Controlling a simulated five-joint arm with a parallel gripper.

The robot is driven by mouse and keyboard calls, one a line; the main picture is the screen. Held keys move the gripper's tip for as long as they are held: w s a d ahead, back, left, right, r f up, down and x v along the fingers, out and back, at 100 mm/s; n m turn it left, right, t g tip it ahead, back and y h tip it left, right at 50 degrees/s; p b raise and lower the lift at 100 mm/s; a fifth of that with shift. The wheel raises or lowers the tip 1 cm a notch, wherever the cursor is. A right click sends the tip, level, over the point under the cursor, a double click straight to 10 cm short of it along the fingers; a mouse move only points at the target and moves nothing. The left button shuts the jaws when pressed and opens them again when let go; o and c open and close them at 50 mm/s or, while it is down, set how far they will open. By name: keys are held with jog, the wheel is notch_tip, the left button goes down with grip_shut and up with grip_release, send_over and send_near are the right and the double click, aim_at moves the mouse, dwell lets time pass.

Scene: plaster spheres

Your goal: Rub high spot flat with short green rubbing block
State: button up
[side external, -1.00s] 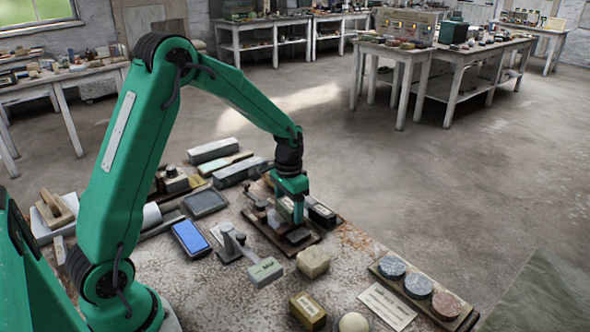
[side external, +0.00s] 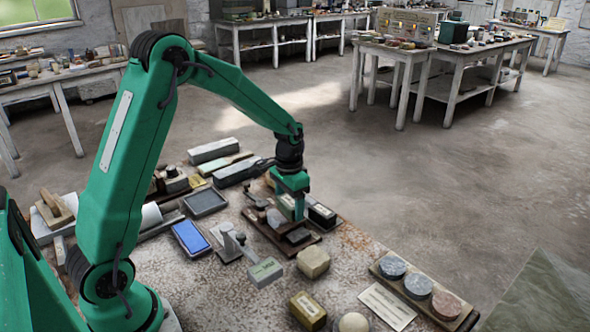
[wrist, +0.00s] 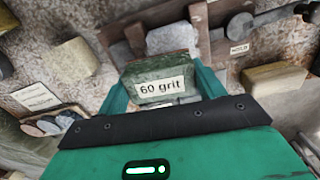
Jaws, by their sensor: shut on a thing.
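My gripper (side external: 291,205) is low over the brown wooden rack (side external: 261,227) on the near table. It is shut on a short green block, which shows in the wrist view (wrist: 158,68) between the fingers with a white "60 grit" label. Whether the block is clear of the rack I cannot tell.
Dark blocks (side external: 321,216) stand in the rack beside my gripper. A labelled grey-green block (side external: 265,272), a tan block (side external: 313,263) and a brass-coloured block (side external: 307,310) lie in front. A board with round discs (side external: 418,286) is at right. A blue pad (side external: 190,238) is at left.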

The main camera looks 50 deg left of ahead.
jog(key=shift+a+r, duration=0.3)
jog(key=shift+a, duration=0.15)
jog(key=shift+r, duration=1.3)
jog(key=shift+r, duration=2)
jog(key=shift+w, duration=0.1)
